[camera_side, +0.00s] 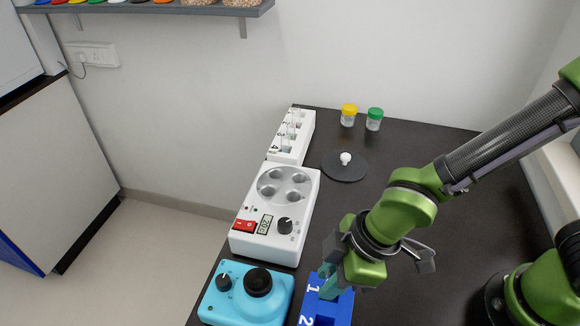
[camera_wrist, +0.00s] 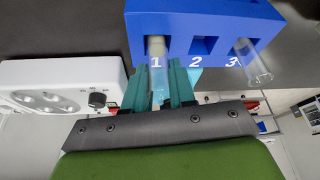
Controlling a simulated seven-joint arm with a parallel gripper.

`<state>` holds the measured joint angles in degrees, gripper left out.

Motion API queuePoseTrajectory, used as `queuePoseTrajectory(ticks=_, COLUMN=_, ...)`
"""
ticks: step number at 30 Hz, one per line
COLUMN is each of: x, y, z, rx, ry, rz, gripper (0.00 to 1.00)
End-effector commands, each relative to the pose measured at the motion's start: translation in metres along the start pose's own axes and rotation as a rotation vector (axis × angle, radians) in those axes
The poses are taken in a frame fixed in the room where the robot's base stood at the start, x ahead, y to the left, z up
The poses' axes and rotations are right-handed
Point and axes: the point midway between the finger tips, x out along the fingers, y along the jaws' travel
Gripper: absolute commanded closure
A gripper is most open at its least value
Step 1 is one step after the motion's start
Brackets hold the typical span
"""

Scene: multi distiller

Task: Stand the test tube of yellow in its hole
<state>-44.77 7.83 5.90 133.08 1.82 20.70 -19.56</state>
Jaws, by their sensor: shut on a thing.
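The blue rack (camera_wrist: 215,22) has square holes numbered 1, 2 and 3; part of it shows at the bottom of the side view (camera_side: 340,312). My gripper (camera_wrist: 160,72) is shut on a clear, pale test tube (camera_wrist: 157,48) at hole 1. The tube overlaps the hole; I cannot tell how deep it sits. No yellow shows clearly in it. In the side view, my gripper (camera_side: 332,278) is over the hole 1 end and hides most of the tube. Another clear tube (camera_wrist: 252,62) projects from hole 3. Hole 2 (camera_wrist: 203,46) looks empty.
A white device with round wells (camera_side: 276,212) and a light-blue device with a black knob (camera_side: 245,295) stand left of the rack. Behind are a white tube holder (camera_side: 291,137), a dark disc (camera_side: 345,168), and yellow-capped (camera_side: 348,115) and green-capped (camera_side: 374,119) jars.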

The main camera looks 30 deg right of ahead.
Motion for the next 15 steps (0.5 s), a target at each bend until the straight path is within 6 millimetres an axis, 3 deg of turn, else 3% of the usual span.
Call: queuePoseTrajectory(ticks=15, x=0.012, y=0.000, z=0.005, rx=0.000, ry=0.000, rz=-0.001, gripper=1.00)
